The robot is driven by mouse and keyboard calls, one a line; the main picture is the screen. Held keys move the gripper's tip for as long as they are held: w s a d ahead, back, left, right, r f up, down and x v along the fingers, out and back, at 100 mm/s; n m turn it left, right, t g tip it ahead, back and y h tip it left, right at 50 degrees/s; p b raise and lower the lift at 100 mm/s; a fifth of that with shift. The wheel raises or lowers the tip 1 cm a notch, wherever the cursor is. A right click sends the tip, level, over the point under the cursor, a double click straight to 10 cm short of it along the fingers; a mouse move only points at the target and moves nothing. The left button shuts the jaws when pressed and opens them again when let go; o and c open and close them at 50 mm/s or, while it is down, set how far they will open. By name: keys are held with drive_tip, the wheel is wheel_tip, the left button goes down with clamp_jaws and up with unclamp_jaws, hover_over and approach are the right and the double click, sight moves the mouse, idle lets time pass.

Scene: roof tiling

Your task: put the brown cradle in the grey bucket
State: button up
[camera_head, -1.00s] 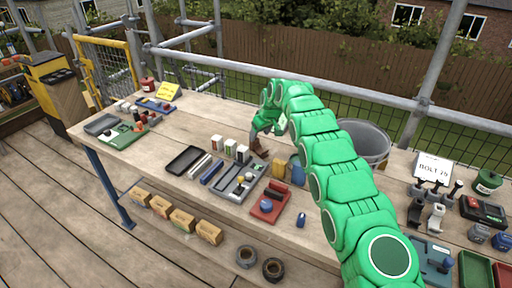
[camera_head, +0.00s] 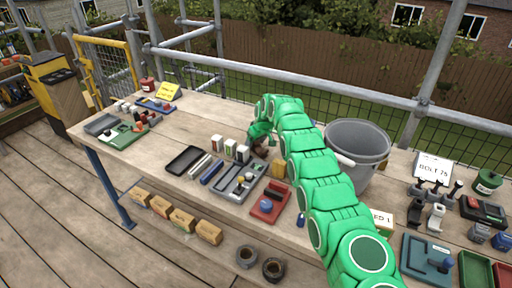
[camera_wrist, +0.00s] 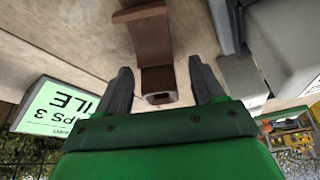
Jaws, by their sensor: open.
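The brown cradle (camera_head: 259,150) stands on the wooden bench in the head view, partly hidden by my green gripper (camera_head: 262,138). In the wrist view the brown cradle (camera_wrist: 152,50) shows as a brown piece with a raised crosspiece and a hollow near end. That near end lies between the two dark fingers of my gripper (camera_wrist: 162,82). The fingers are apart, with a gap on each side of the cradle. The grey bucket (camera_head: 366,140) stands at the back of the bench, right of my gripper. My arm hides part of its left side.
White boxes (camera_head: 230,149) and a grey tray (camera_head: 240,183) stand left and in front of the cradle. A yellow block (camera_head: 279,167) is close on its right. A red tray (camera_head: 270,203) lies nearer. A green sign (camera_wrist: 55,108) shows in the wrist view.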

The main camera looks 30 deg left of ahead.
drive_tip(key=shift+w+a+f, duration=0.1)
drive_tip(key=shift+a+f, duration=0.1)
drive_tip(key=shift+f, duration=0.1)
drive_tip(key=c, duration=1.2)
drive_tip(key=shift+r, duration=1.6)
drive_tip(key=shift+d+r, duration=0.1)
drive_tip(key=shift+r, duration=0.1)
